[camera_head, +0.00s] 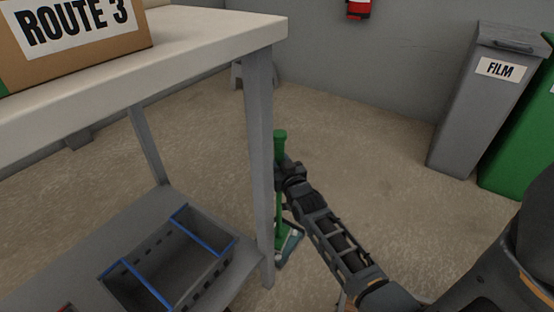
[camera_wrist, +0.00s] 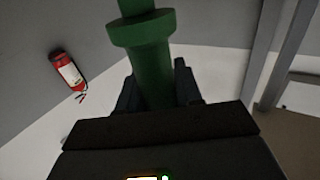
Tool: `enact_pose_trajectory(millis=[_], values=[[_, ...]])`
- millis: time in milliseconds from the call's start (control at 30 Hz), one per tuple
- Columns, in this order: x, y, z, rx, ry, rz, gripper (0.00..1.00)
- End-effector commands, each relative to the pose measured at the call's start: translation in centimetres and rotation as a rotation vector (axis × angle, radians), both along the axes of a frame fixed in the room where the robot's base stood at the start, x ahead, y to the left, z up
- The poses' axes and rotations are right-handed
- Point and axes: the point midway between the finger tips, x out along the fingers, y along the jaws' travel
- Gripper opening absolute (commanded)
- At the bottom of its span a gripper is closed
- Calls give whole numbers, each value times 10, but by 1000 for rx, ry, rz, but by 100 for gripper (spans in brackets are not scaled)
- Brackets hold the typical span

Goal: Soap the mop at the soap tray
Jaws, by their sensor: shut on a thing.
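The mop has a green handle (camera_head: 281,143) that stands about upright beside the table leg, and its head (camera_head: 287,247) is at floor level, partly hidden by the table leg and my arm. My gripper (camera_head: 284,170) is shut on the upper part of the green handle. In the wrist view the green handle (camera_wrist: 152,60) with its wide collar rises between my dark gripper fingers (camera_wrist: 158,92). I cannot make out a soap tray in either view.
A table (camera_head: 200,40) with a box labelled ROUTE 3 (camera_head: 75,30) is at left. A crate (camera_head: 165,262) sits on its lower shelf. A FILM bin (camera_head: 475,100) and a green bin (camera_head: 520,140) stand right. A fire extinguisher (camera_head: 358,8) hangs behind. Middle floor is clear.

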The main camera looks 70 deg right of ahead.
Motion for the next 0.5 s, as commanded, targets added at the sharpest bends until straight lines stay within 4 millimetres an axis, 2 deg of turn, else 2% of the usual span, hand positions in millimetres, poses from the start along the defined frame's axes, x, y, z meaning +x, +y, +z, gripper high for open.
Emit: enact_pose_trajectory(millis=[500], values=[[0,0,-4,-2,-2,0,4]])
